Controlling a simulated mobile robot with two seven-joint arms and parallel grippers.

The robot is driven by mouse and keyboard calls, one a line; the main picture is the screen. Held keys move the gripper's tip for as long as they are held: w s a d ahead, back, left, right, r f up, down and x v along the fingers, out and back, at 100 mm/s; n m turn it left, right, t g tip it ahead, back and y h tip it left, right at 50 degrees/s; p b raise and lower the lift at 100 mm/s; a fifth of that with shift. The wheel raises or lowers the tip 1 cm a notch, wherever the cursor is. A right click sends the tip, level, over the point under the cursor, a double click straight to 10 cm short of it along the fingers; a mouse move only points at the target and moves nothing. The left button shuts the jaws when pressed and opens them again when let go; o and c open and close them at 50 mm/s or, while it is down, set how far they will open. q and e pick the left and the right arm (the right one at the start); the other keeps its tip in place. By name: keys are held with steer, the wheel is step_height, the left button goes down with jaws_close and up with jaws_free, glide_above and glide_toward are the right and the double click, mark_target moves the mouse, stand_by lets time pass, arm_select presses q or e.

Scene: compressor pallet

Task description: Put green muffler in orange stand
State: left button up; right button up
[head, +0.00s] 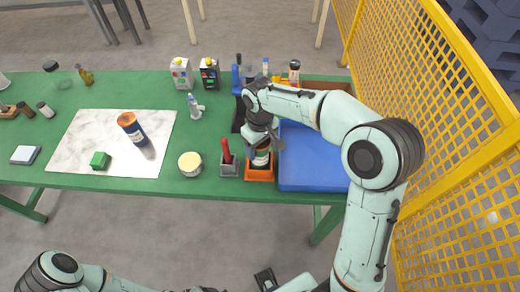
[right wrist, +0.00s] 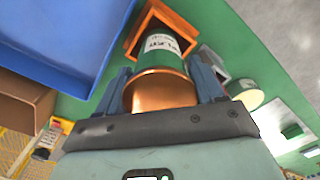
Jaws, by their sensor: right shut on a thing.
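The green muffler (head: 261,158) is a cylinder with a white label and a copper-coloured end, also seen in the right wrist view (right wrist: 163,55). My right gripper (head: 262,143) is shut on it, with one finger on each side, near the copper end in the right wrist view (right wrist: 160,82). The muffler's far end is at the opening of the orange stand (head: 259,177), a square holder at the table's front edge. The stand also shows in the right wrist view (right wrist: 134,38). I cannot tell how deep the muffler sits in it.
A grey holder (head: 229,171) with a red tool stands close left of the stand. A blue tray (head: 312,165) lies close on its right. A cream tin (head: 190,163) is farther left. A yellow mesh fence (head: 440,110) stands beyond the table's right side.

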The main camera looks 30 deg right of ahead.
steer(key=shift+f, duration=1.1)
steer(key=shift+f, duration=0.1)
steer(key=o, duration=1.4)
steer(key=shift+c, duration=0.2)
step_height(320, 180, up, 12)
steer(key=shift+r+p, duration=0.1)
steer(key=shift+p, duration=0.7)
